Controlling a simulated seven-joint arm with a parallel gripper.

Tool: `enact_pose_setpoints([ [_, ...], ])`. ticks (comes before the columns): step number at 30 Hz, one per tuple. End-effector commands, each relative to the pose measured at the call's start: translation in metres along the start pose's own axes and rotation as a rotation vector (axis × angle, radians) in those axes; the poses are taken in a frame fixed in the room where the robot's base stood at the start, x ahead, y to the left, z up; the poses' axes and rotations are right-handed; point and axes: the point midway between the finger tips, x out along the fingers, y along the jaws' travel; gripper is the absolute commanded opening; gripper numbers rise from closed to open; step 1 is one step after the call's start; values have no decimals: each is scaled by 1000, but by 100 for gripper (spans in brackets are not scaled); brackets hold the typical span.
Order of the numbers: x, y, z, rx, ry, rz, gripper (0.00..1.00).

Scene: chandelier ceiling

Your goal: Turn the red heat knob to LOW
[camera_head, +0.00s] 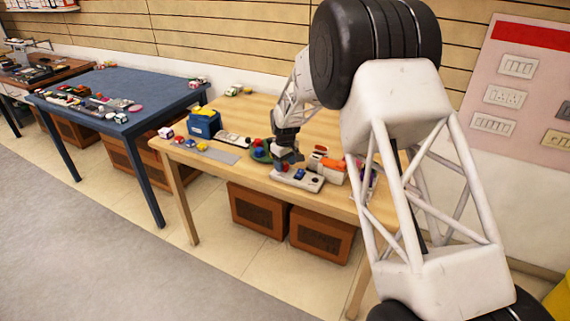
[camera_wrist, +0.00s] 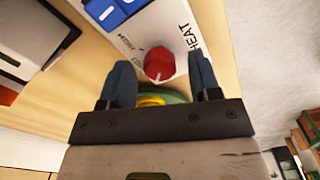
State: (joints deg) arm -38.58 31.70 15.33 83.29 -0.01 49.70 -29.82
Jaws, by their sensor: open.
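The red heat knob (camera_wrist: 159,64) sits on a white panel (camera_wrist: 137,28) in the wrist view. "HEAT" is printed to its right and a small word that looks like HIGH to its left. A small pale mark shows on the knob's lower part; I cannot tell its exact setting. No LOW label is readable. My gripper (camera_wrist: 160,82) is open, with one dark finger on each side of the knob's near side. I cannot tell whether they touch it. In the head view my gripper (camera_head: 288,156) is just above the panel (camera_head: 310,184) on the wooden table.
A blue switch (camera_wrist: 115,9) is beside the knob. On the wooden table (camera_head: 235,178), an orange and white object (camera_head: 328,166) stands right of my gripper, a green round thing (camera_head: 260,151) and a blue box (camera_head: 204,123) to the left. A blue table (camera_head: 135,88) stands farther left.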

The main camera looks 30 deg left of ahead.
Motion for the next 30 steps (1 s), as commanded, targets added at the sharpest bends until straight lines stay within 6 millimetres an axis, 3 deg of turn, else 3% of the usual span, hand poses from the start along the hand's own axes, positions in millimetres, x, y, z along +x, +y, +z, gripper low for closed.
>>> enact_pose_setpoints([
  [18,-64,0,0,0,1,1,57],
  [30,-77,0,0,0,0,0,57],
])
